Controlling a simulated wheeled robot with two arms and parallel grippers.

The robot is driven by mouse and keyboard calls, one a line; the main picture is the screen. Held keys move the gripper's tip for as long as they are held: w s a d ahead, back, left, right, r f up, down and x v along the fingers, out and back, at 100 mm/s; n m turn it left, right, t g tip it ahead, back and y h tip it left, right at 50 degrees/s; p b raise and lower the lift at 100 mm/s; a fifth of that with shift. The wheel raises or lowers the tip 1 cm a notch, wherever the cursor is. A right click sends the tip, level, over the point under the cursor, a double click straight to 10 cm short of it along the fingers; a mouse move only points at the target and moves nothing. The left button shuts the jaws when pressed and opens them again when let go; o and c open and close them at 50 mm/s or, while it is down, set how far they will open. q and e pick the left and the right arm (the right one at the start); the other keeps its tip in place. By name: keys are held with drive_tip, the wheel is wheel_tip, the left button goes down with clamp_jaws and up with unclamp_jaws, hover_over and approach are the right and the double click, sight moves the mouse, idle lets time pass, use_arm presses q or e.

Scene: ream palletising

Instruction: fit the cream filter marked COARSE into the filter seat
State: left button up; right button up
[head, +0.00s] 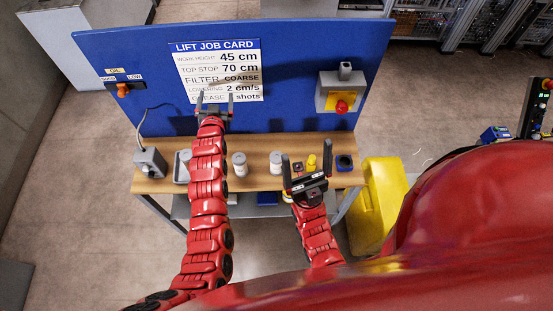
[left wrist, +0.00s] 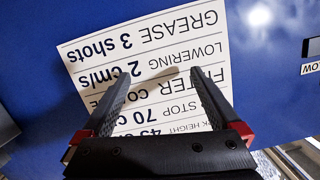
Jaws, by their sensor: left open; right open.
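I cannot clearly identify the filter seat. My left gripper (head: 215,98) is open and empty in front of the job card (head: 240,62), which reads FILTER COARSE; the card also fills much of the left wrist view (left wrist: 150,60), upside down. My right gripper (head: 306,157) is open above the bench's right part.
The wooden bench (head: 258,181) stands before a blue panel (head: 290,60). A grey box with a red button (head: 340,92) is on the panel. A yellow object (head: 311,162) and a dark blue square piece (head: 344,162) sit at the bench's right. A yellow bin (head: 377,205) stands beside it.

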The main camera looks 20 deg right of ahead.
use_arm(q)
drive_tip(key=s+d+f+m+g, duration=0.1)
drive_tip(key=d+f+m+g, duration=0.1)
drive_tip(key=d+f+g, duration=0.3)
drive_tip(key=m+g+y, duration=0.2)
drive_tip(key=m+g, duration=0.3)
drive_tip(key=g, duration=0.4)
approach(276, 157)
drive_tip(key=f+b, duration=0.1)
drive_tip(key=b, duration=0.2)
drive_tip(key=f+b, duration=0.1)
drive_tip(key=b, duration=0.3)
drive_tip(key=f+b, duration=0.2)
drive_tip(key=b, duration=0.1)
drive_tip(key=shift+w+d+f, duration=0.1)
drive_tip(key=shift+d, duration=0.3)
drive_tip(key=shift+w+d+f+p, duration=0.15)
drive_tip(key=shift+f+p, duration=0.2)
drive_tip(key=shift+f, duration=0.45)
drive_tip(key=shift+f+p, duration=0.3)
drive_tip(key=shift+p, duration=0.2)
drive_tip(key=f+p, duration=0.2)
drive_tip(key=f, duration=0.1)
drive_tip(key=shift+w+d, duration=0.2)
drive_tip(key=shift+w+d+f, duration=0.15)
drive_tip(key=shift+d+f, duration=0.05)
drive_tip(key=shift+f, duration=0.6)
